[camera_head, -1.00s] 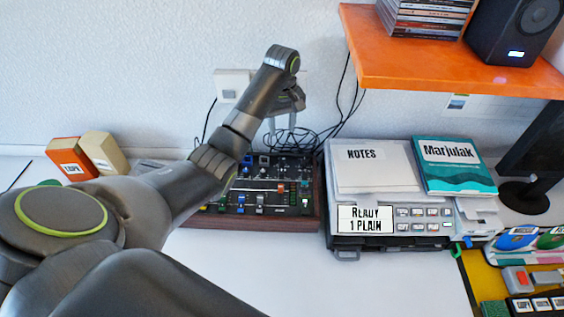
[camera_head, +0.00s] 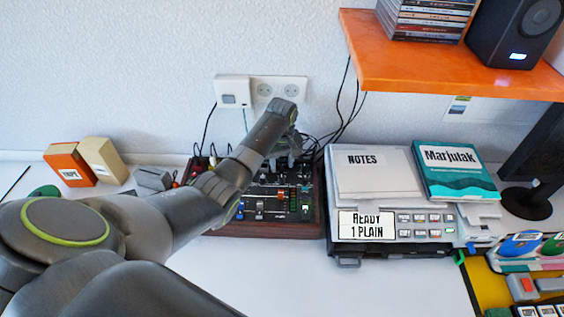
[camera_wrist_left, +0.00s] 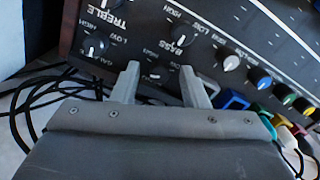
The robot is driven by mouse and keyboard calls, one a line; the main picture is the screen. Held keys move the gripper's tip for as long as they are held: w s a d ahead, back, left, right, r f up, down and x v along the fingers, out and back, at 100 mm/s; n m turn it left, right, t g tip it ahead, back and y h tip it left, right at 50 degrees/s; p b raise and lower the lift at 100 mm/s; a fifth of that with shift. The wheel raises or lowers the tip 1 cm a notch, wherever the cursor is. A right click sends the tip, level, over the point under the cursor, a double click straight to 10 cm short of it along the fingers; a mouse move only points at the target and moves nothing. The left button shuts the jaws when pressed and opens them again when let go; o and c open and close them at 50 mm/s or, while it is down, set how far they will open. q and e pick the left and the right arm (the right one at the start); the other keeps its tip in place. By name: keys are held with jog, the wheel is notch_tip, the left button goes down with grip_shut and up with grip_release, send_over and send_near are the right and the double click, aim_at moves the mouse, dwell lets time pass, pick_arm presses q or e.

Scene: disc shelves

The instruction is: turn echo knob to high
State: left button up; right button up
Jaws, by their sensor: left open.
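The dark mixer panel with wooden sides (camera_head: 265,228) lies on the white desk, partly hidden by my left arm. My left gripper (camera_head: 285,155) is low over its back part. In the left wrist view the gripper (camera_wrist_left: 160,78) is open, fingers pointing at the panel (camera_wrist_left: 145,40). A dark knob (camera_wrist_left: 155,74) shows between the fingertips, near LOW and HIGH marks; its name is hidden, and I cannot tell whether the fingers touch it. Black knobs labelled TREBLE (camera_wrist_left: 108,6) and BASS (camera_wrist_left: 184,40) are farther up. I cannot read an ECHO label. My right gripper is not in view.
Coloured knobs (camera_wrist_left: 259,76) line the panel's right in the wrist view. Black cables (camera_head: 318,145) lie behind the mixer. A printer-like machine (camera_head: 385,235) stands close to its right. An orange shelf (camera_head: 450,75) overhangs the back right. The front desk is clear.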

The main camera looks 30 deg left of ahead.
pick_arm(q)
grip_shut()
jog(key=shift+r, duration=0.1)
jog(key=shift+r+m+p, duration=0.1)
jog(key=shift+m+p, duration=1.8)
jog(key=shift+m, duration=0.3)
jog(key=shift+w+m+p, duration=0.1)
jog(key=shift+m+p, duration=0.35)
jog(key=shift+m, duration=0.45)
